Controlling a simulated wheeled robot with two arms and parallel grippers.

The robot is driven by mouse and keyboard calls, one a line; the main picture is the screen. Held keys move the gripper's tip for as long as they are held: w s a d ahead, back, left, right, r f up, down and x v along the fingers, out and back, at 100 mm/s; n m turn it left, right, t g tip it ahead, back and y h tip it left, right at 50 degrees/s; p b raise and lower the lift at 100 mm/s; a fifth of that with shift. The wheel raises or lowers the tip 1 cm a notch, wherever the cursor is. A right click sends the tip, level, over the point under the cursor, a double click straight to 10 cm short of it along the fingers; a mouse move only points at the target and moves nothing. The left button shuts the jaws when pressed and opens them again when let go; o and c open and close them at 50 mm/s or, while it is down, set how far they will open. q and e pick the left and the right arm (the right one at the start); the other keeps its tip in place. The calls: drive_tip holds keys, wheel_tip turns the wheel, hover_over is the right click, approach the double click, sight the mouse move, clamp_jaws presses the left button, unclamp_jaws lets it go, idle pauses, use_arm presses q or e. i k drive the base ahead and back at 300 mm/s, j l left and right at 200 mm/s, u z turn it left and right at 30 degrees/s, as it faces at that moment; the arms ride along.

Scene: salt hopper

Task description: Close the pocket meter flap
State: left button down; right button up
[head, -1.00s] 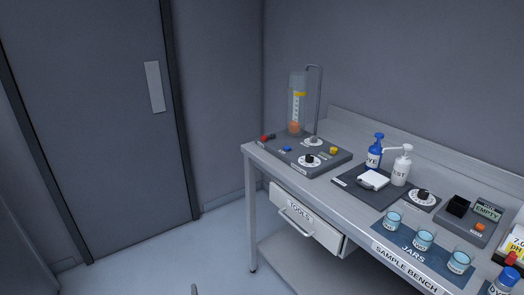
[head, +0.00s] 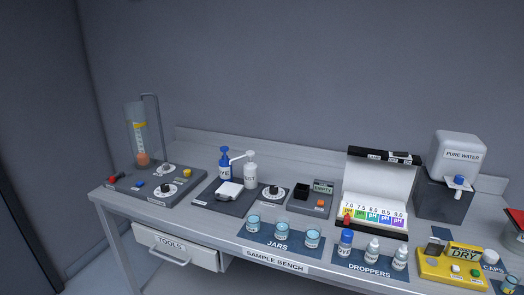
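A yellow handheld-style device (head: 430,268) sits at the lower right of the bench; it carries a raised yellow plate reading DRY, several small buttons and a dark part (head: 434,247) at its back left. I cannot tell whether that dark part is a flap or how far it stands open. A dark grey unit (head: 312,207) with a black box and a display reading EMPTY stands near the middle of the bench. No label names either as the pocket meter. Neither of my grippers shows in the head view.
A tools drawer (head: 175,245) is at the front left.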

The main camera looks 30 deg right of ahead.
sight(433, 249)
drive_tip(key=k+j+z, duration=0.1)
drive_tip(key=z, duration=2.2)
drive_tip(key=j+u, duration=0.2)
drive_tip(key=j, duration=0.55)
